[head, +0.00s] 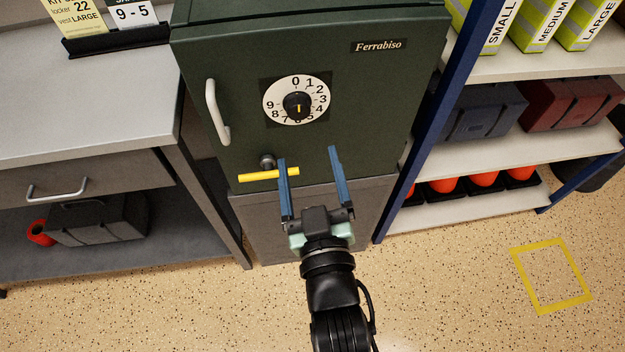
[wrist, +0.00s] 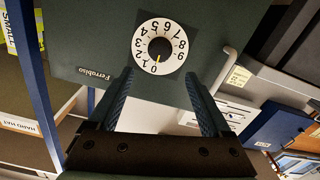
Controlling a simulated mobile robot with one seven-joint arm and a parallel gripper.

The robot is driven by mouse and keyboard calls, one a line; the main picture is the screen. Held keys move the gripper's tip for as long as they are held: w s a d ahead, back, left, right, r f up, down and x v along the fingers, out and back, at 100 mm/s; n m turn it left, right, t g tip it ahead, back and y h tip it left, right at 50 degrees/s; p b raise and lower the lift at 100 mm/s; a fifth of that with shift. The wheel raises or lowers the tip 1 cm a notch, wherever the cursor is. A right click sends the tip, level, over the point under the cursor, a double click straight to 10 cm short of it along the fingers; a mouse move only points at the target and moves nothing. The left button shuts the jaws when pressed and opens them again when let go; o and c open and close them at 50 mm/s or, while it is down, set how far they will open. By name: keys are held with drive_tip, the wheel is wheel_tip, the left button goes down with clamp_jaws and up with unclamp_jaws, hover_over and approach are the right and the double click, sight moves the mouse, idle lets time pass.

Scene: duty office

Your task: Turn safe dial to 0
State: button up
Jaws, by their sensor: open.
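The safe dial (head: 271,101) is a white disc with black digits on the dark green safe door (head: 362,110); 0 is at its top. Its black knob (head: 291,101) carries a yellow mark that stands upright, in line with 0. In the wrist view the dial (wrist: 178,34) appears upside down, and the mark points at or very near 0. My gripper (head: 307,156) is open and empty, its blue fingers below the dial and apart from the knob. In the wrist view the gripper (wrist: 158,75) shows the dial just beyond its fingertips.
A yellow lever handle (head: 258,175) sits below the dial, partly behind my left finger. A pale pull handle (head: 216,112) stands out at the door's left. A desk (head: 80,95) is on the left and shelves (head: 500,160) are on the right. The floor at lower right is clear.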

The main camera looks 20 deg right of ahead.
drive_tip(key=shift+v, duration=1.55)
drive_tip(key=w+a+r+t, duration=0.2)
drive_tip(key=w+r, duration=0.1)
drive_tip(key=r, duration=0.5)
drive_tip(key=w+a+r+t+y, duration=0.1)
drive_tip(key=w+r, duration=0.1)
drive_tip(key=r, duration=0.5)
drive_tip(key=w+a+r+t, duration=0.2)
drive_tip(key=w+r, duration=0.1)
drive_tip(key=r, duration=0.5)
drive_tip(key=s+a+r+t+y+p, duration=0.1)
drive_tip(key=r+p, duration=0.4)
drive_tip(key=r, duration=0.8)
drive_tip(key=s+a+r+t+y+p, duration=0.1)
drive_tip(key=s+a+r+t+p, duration=0.1)
drive_tip(key=r, duration=1)
drive_tip(key=s+a+r+t+y+p, duration=0.2)
drive_tip(key=s+a+r+p, duration=0.2)
drive_tip(key=r+p, duration=0.4)
wheel_tip(320, 180, up, 6)
drive_tip(key=shift+a+f+n, duration=0.2)
drive_tip(key=shift+n, duration=0.2)
